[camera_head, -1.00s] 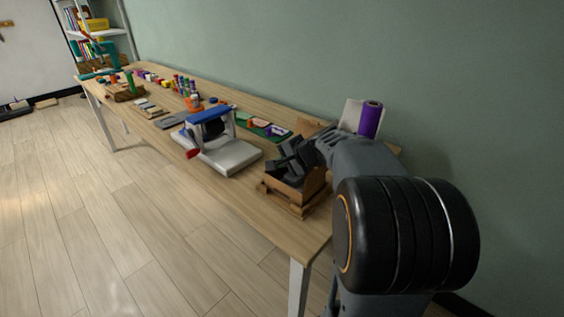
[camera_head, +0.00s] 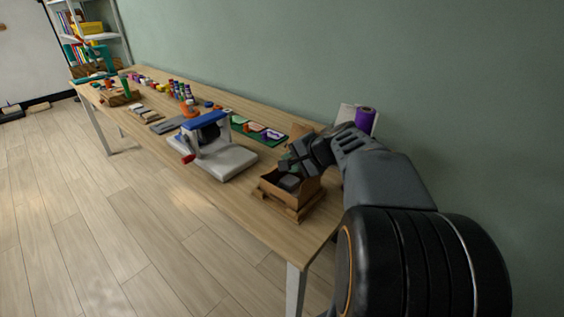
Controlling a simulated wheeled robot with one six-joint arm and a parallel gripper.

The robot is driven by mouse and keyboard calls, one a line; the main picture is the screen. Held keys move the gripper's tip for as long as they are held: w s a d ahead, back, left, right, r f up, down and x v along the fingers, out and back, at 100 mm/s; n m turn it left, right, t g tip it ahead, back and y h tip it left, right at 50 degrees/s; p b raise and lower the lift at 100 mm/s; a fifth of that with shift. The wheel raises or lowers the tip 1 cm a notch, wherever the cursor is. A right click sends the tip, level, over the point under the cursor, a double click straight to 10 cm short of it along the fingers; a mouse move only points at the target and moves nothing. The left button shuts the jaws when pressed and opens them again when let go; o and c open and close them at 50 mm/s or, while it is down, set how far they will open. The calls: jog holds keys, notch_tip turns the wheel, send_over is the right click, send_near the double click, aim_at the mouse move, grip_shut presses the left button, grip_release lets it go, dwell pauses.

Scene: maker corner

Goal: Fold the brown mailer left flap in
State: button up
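The brown mailer (camera_head: 287,206) is an open cardboard box near the close right end of the wooden table. The left flap is not clearly visible, and my gripper and arm hide part of the box's inside and right side.
A grey machine with a blue top (camera_head: 228,160) stands just left of the mailer. A green tray (camera_head: 243,127) with coloured items lies behind it. A purple roll (camera_head: 365,119) stands at the back right. Several small items line the table's far part.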

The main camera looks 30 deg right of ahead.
jog(key=shift+p+v, duration=0.35)
jog(key=shift+v, duration=2.3)
jog(key=shift+f, duration=0.1)
